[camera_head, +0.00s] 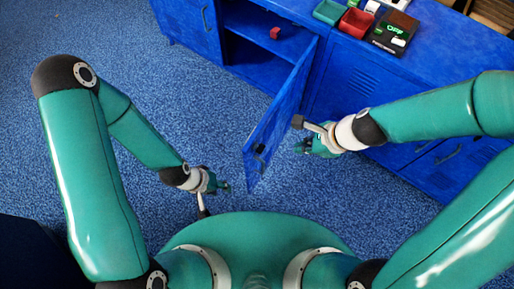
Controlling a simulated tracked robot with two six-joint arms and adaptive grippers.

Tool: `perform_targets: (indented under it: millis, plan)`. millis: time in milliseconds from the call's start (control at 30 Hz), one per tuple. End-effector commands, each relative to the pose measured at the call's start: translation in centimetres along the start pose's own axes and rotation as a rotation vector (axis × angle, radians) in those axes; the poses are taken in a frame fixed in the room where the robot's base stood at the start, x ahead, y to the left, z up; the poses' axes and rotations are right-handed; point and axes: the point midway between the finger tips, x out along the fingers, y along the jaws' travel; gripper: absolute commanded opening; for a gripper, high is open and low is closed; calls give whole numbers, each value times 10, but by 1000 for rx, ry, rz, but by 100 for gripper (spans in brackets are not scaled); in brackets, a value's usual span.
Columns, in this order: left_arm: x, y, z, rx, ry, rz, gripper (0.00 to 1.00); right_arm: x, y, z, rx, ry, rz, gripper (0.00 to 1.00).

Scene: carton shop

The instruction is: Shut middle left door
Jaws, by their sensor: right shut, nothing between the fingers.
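The open blue cabinet door (283,108) swings out toward me from its hinge at the right side of the open compartment (262,45). A dark handle (259,152) shows near its free edge. My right gripper (304,147) is shut and empty, to the right of the door near its free end. I cannot tell whether it touches the door. My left gripper (224,187) is to the left of the door's free edge, apart from it, over the carpet. Its fingers are too small to read.
A small red object (275,33) lies inside the open compartment. A green tray (328,12), a red tray (355,22) and a dark device (394,34) stand on the cabinet top. A closed door (193,22) is at the left. Blue carpet (130,30) is free.

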Motion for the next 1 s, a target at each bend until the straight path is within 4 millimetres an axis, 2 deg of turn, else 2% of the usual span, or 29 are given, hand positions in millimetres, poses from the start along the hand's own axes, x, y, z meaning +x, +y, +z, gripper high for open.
perform_targets:
  millis: [33,100,267,467,800,1000]
  plan:
    - [7,-3,0,0,1,0,40,-4,-3,9,83,-33,-15,0]
    - [10,-3,0,0,1,0,40,-10,-5,19,171,-66,-18,0]
    - [16,-6,0,0,1,0,40,-6,-6,26,232,-89,-15,0]
    - [38,-14,-1,0,1,0,40,26,-6,26,228,-86,-14,0]
    - [84,-30,-1,0,1,0,40,92,-7,30,228,-85,-17,0]
    - [85,-31,-1,0,1,0,40,109,-12,48,229,-85,-17,0]
